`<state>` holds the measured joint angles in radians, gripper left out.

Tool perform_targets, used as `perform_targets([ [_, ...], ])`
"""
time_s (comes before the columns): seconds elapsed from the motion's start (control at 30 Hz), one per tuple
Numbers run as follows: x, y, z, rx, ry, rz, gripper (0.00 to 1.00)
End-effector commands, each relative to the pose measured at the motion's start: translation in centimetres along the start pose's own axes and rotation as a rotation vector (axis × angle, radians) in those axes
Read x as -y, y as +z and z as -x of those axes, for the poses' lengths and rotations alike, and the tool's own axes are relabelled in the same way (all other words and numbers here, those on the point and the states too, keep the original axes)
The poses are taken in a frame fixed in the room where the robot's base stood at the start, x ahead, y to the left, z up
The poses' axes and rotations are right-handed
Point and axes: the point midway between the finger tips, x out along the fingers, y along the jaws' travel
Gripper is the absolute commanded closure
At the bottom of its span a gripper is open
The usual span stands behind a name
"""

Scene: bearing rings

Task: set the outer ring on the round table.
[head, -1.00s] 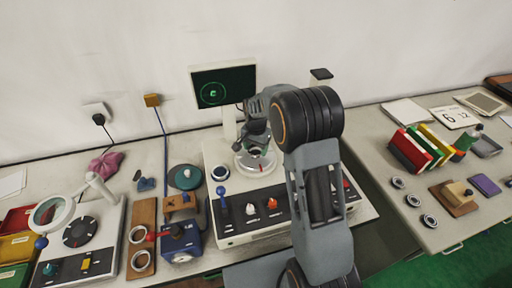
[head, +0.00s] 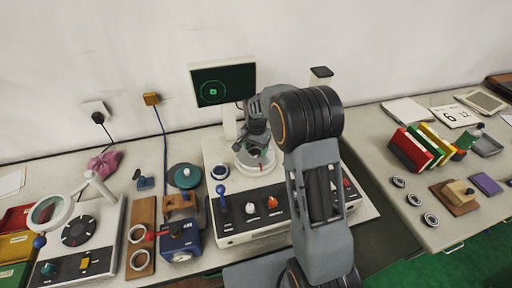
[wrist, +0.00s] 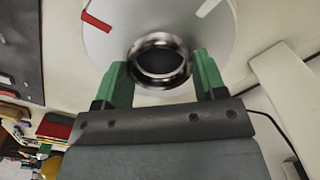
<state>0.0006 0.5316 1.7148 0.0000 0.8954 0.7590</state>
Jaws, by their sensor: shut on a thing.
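The outer ring (wrist: 158,84), a shiny metal ring with a dark inside, sits between the green fingertips of my gripper (wrist: 161,70) in the wrist view. My gripper is shut on it. The round table (wrist: 110,47) is a pale grey disc behind the ring, with a red mark and a white mark near its rim. In the head view the round table (head: 243,165) stands on the white machine, and my gripper (head: 257,145) is directly over it. I cannot tell whether the ring touches the disc. My gripper partly hides the disc in the head view.
A screen (head: 224,86) with a green circle stands behind the machine. Levers and knobs line the machine's dark front panel (head: 280,207). A dark ring (head: 220,172) lies left of the disc. Several rings lie on the right table, one here (head: 430,220).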

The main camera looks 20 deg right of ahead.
Motion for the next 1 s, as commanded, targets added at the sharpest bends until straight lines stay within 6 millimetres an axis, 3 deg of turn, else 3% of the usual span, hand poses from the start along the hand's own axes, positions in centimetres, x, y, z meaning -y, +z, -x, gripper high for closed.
perform_targets([
  [0.63, 0.02, -0.01, 0.05, -0.001, -0.001, 0.000, 0.61],
  [0.67, 0.01, -0.01, 0.05, -0.001, -0.001, 0.000, 0.34],
  [1.0, 0.01, -0.01, 0.04, 0.000, 0.000, 0.000, 0.06],
])
